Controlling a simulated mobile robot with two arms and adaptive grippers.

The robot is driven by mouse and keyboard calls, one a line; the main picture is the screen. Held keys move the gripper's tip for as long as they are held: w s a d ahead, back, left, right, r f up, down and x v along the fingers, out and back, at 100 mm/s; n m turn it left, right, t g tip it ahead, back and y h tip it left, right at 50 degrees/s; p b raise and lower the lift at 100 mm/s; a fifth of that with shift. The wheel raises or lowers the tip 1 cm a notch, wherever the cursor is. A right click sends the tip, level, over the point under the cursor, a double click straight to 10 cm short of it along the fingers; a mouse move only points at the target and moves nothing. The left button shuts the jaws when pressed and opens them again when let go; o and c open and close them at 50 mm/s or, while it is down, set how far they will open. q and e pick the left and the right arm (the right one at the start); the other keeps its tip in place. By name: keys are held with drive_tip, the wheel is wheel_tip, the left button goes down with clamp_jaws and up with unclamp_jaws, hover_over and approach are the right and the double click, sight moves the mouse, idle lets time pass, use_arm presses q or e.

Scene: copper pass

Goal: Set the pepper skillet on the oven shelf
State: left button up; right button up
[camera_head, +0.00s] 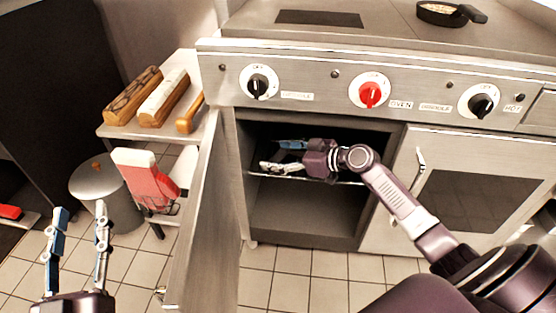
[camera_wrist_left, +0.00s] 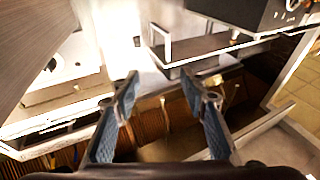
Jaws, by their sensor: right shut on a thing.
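The oven (camera_head: 305,215) stands open, and its wire shelf (camera_head: 345,182) crosses the cavity. My right gripper (camera_head: 285,154) reaches into the oven, just above the shelf, with its fingers pointing left. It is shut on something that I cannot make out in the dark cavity. A small dark skillet (camera_head: 440,14) with pale food in it sits on the stove top at the upper right. I cannot tell whether it is the pepper skillet. My left gripper (camera_head: 79,208) is open and empty at the lower left, over the floor, and its open fingers also show in the left wrist view (camera_wrist_left: 160,85).
The open oven door (camera_head: 195,220) stands out at the left of the cavity. A side table (camera_head: 118,131) holds several wooden-looking blocks. Below are a round metal bin (camera_head: 90,180) and a red and white thing (camera_head: 150,180). The tiled floor before the oven is clear.

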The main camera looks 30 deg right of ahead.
drive_tip(key=shift+f, duration=0.45)
drive_tip(key=o, duration=2.1)
drive_tip(key=shift+f, duration=0.2)
use_arm(q)
drive_tip(key=r, duration=0.1)
drive_tip(key=r+t, duration=0.1)
drive_tip(key=shift+s+r+h, duration=0.3)
drive_tip(key=shift+s+h, duration=0.1)
use_arm(e)
drive_tip(key=shift+s+d+r, duration=0.25)
drive_tip(key=shift+s+d, duration=0.05)
drive_tip(key=shift+s, duration=0.25)
use_arm(q)
wheel_tip(320, 180, down, 10)
drive_tip(key=w+g+y+p, duration=0.1)
drive_tip(key=g+y, duration=0.1)
drive_tip(key=g, duration=0.2)
drive_tip(key=shift+a+r+g+p, duration=0.2)
drive_tip(key=shift+a+g+p, duration=0.1)
drive_tip(key=shift+a, duration=0.15)
use_arm(e)
drive_tip(key=v, duration=1)
drive_tip(key=shift+s, duration=0.3)
drive_tip(key=shift+d+r, duration=0.15)
